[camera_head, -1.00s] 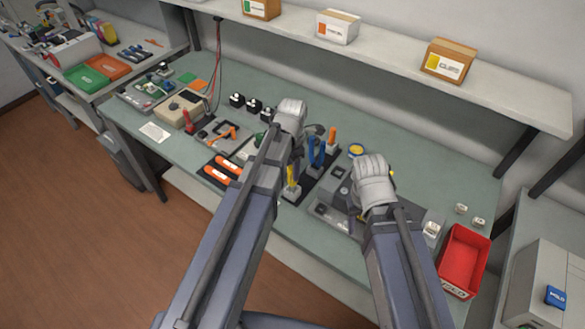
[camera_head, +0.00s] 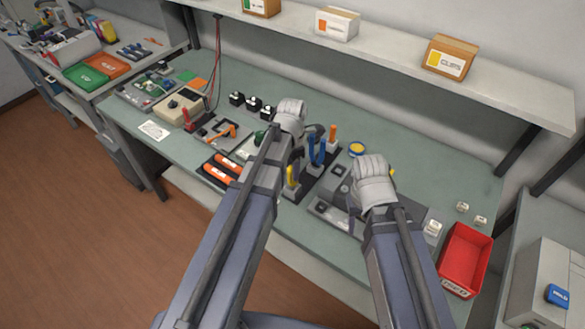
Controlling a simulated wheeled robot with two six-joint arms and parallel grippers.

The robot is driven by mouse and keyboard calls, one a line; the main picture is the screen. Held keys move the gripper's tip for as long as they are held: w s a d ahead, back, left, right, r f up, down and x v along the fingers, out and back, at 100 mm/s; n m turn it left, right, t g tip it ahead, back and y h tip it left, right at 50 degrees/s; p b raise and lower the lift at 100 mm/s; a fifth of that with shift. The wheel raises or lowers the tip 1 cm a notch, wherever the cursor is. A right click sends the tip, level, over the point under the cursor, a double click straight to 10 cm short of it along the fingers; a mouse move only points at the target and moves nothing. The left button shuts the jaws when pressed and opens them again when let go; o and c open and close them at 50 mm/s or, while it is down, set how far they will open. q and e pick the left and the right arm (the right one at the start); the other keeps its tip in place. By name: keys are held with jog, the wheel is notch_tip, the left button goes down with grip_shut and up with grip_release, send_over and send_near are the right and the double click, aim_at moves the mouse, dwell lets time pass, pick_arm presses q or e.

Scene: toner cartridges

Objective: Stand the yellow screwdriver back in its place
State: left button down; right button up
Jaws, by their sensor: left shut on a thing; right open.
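The yellow screwdriver (camera_head: 292,176) shows as a yellow handle just beside my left arm, over the near end of the dark tool stand (camera_head: 318,171). My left gripper (camera_head: 293,153) is shut on it, though my own arm hides most of the fingers. I cannot tell whether its lower end is seated in the stand. Blue pliers (camera_head: 317,150) and an orange-handled tool (camera_head: 333,134) stand upright further back in the stand. My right gripper (camera_head: 357,203) is open over the grey device to the right, its fingers mostly hidden by its wrist.
A grey device (camera_head: 335,214) lies under my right gripper, and a yellow-topped round item (camera_head: 357,149) behind it. A red bin (camera_head: 464,262) stands at the right front. Orange cartridges (camera_head: 220,168) lie left of my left arm. The bench's back right is clear.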

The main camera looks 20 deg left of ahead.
pick_arm(q)
jog(key=shift+f, duration=0.25)
jog(key=shift+c, duration=1.7)
grip_release()
notch_tip(320, 180, up, 8)
jog(key=p, duration=0.7)
